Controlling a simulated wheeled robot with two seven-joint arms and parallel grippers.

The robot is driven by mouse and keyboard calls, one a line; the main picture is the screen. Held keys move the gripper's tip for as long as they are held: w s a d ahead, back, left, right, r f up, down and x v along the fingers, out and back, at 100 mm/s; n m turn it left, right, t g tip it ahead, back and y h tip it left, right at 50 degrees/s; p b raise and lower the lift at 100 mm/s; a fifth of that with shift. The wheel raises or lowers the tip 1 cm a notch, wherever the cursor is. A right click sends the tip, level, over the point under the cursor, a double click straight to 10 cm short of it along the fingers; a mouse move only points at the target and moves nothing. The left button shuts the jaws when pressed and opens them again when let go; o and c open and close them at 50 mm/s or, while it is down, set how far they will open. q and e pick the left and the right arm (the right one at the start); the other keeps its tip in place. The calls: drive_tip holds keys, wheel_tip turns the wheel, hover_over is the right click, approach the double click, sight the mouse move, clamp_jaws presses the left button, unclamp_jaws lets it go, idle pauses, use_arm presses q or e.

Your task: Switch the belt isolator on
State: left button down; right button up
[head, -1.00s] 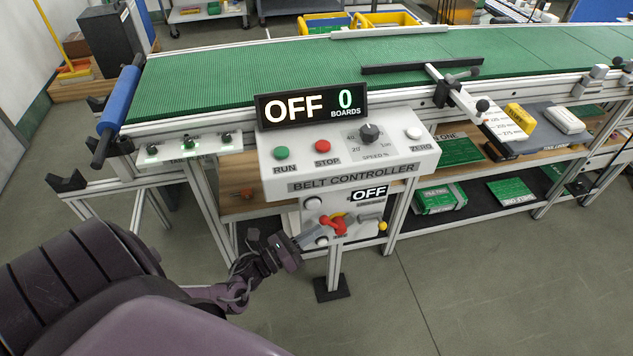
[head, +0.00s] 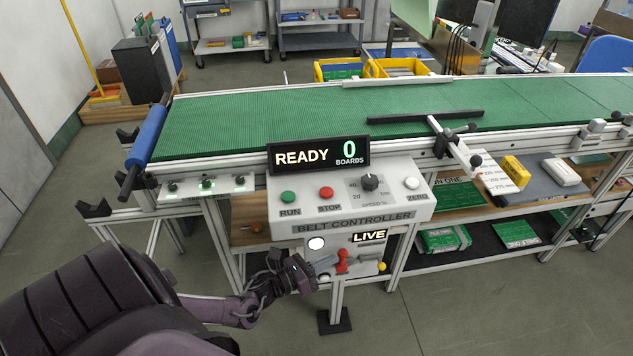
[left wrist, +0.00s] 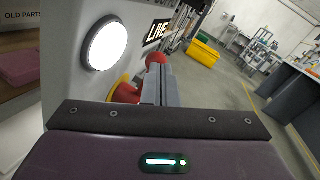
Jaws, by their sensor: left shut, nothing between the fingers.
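The belt isolator is a red handle (head: 342,262) on the white panel below the belt controller (head: 350,200). It stands about upright in the head view, and the small sign (head: 369,236) above it reads LIVE. The controller display (head: 318,156) reads READY and 0 boards. A round white lamp (head: 316,243) on the panel is lit; it also shows in the left wrist view (left wrist: 103,43). My left gripper (head: 326,263) is shut and empty, its fingertips close beside the red handle. In the left wrist view the fingers hide part of the handle (left wrist: 125,93); I cannot tell if they touch.
Above the panel are a green RUN button (head: 289,197), a red STOP button (head: 326,193) and a speed knob (head: 370,182). A yellow-knobbed lever (head: 382,266) sits right of the isolator. The green conveyor belt (head: 270,120) runs behind. Floor in front is clear.

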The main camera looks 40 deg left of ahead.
use_arm(q)
drive_tip(key=shift+w+d+r, duration=0.2)
drive_tip(key=shift+w+d, duration=0.05)
use_arm(e)
drive_tip(key=shift+r, duration=0.15)
idle(0.4)
